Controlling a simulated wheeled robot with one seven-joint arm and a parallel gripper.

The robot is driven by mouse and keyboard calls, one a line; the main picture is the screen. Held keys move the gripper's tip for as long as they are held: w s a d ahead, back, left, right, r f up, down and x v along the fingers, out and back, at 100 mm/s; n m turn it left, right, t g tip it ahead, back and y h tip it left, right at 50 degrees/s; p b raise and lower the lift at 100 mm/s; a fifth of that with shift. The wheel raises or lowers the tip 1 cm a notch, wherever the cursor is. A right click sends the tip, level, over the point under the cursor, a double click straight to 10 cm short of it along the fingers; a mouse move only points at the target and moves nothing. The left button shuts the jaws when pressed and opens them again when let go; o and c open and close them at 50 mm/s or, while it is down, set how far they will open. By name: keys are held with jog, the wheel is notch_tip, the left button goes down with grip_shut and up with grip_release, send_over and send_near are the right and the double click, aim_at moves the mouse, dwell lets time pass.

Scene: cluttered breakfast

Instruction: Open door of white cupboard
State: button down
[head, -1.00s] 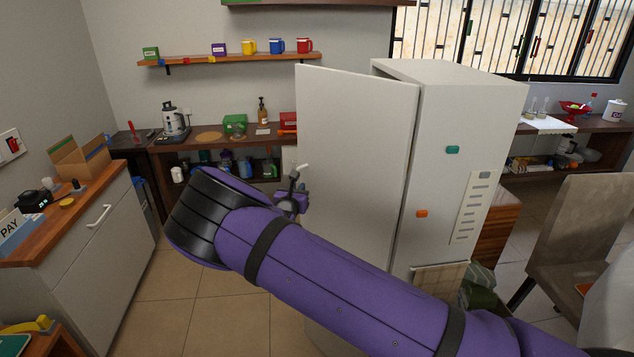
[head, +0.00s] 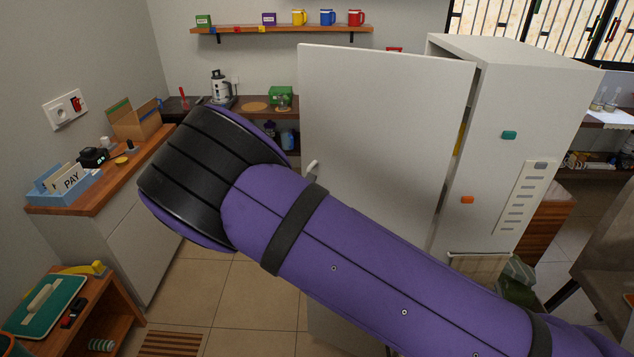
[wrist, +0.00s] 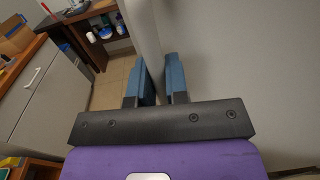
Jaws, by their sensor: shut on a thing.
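The white cupboard (head: 533,110) stands right of centre in the head view. Its white door (head: 385,120) stands ajar, with a narrow gap along its right side and a little yellow inside. The pale handle (head: 312,167) shows near the door's left edge, partly behind my purple arm. In the wrist view, my gripper (wrist: 160,68) has its blue fingers closed on either side of the pale upright handle (wrist: 149,40). The door's grey-white face (wrist: 240,50) fills the right of that view. My gripper is hidden in the head view, and my arm covers the door's lower part.
A low cabinet with a wooden top (head: 110,180) stands at the left, with a small wooden shelf unit (head: 110,315) nearer. Tiled floor (head: 235,290) is open between them and the cupboard. A chair (head: 600,250) is at the right edge.

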jog(key=s+a+y, duration=0.1)
jog(key=s, duration=1)
jog(key=shift+a+n, duration=0.25)
jog(key=shift+n, duration=0.15)
jog(key=c, duration=1.2)
grip_release()
jog(key=shift+o, duration=0.2)
jog(key=shift+s, duration=0.1)
jog(key=s, duration=1)
jog(key=shift+s+a, duration=0.2)
jog(key=shift+s, duration=0.15)
jog(key=shift+r, duration=0.1)
